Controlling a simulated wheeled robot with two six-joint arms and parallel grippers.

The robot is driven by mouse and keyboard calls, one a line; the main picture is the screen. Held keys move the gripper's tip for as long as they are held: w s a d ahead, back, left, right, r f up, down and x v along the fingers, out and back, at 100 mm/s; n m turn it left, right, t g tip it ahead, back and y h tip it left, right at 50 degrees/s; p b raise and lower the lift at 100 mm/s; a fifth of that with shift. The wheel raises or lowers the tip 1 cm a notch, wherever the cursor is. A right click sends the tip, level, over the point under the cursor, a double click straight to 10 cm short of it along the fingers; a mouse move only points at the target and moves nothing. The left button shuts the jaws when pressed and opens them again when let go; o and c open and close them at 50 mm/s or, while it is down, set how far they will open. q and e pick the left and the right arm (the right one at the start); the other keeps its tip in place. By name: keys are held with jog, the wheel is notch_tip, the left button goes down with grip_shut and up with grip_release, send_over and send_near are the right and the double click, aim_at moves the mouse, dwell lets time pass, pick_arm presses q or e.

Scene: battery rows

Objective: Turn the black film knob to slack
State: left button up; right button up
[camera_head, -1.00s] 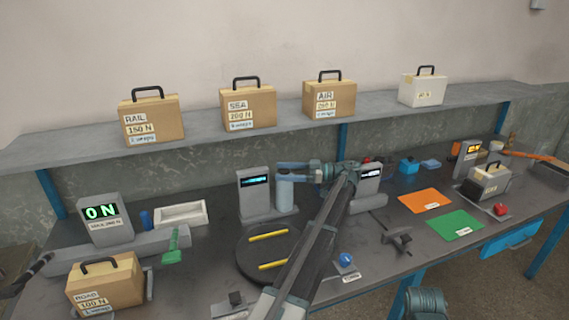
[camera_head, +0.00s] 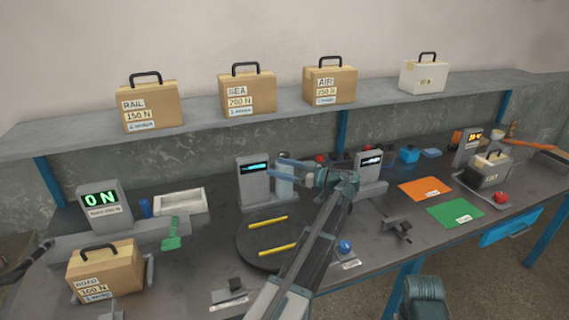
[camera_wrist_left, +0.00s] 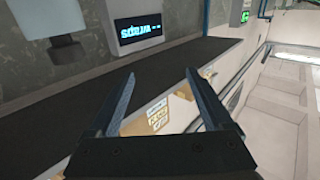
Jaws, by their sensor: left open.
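I cannot make out the black film knob with certainty in either view. The wrapping station has a dark round turntable (camera_head: 248,252) with two yellow strips, and a grey display post (camera_head: 253,182) behind it. The post's lit display also shows in the left wrist view (camera_wrist_left: 138,30). A pale upright roll (camera_head: 284,188) stands beside the post, partly hidden by my gripper. My left gripper (camera_head: 272,170) is open and empty, above the back of the turntable, its fingers pointing left in the head view. Its two dark fingers stand apart in the left wrist view (camera_wrist_left: 160,78). My right gripper is not in view.
A second display post (camera_head: 370,168) stands right of my gripper. A blue knob (camera_head: 345,246) stands at the front edge. A tan ROAD case (camera_head: 106,272) sits at front left. Several cases stand on the shelf (camera_head: 210,130). Orange (camera_head: 425,188) and green mats lie to the right.

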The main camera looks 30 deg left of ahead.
pick_arm(q)
notch_tip(320, 180, down, 2)
jog(key=m+t+b, duration=0.1)
jog(key=m+t, duration=0.3)
jog(key=t, duration=0.3)
jog(key=m+t+h+b, duration=0.2)
jog(key=m+t+h, duration=0.2)
jog(key=m+t, duration=0.15)
send_near(285, 156)
jog(key=shift+n+t, duration=0.25)
jog(key=shift+t, duration=0.1)
jog(key=x, duration=0.4)
jog(key=f+x, duration=0.1)
jog(key=x, duration=0.6)
jog(key=shift+w+a+f, duration=0.2)
grip_shut()
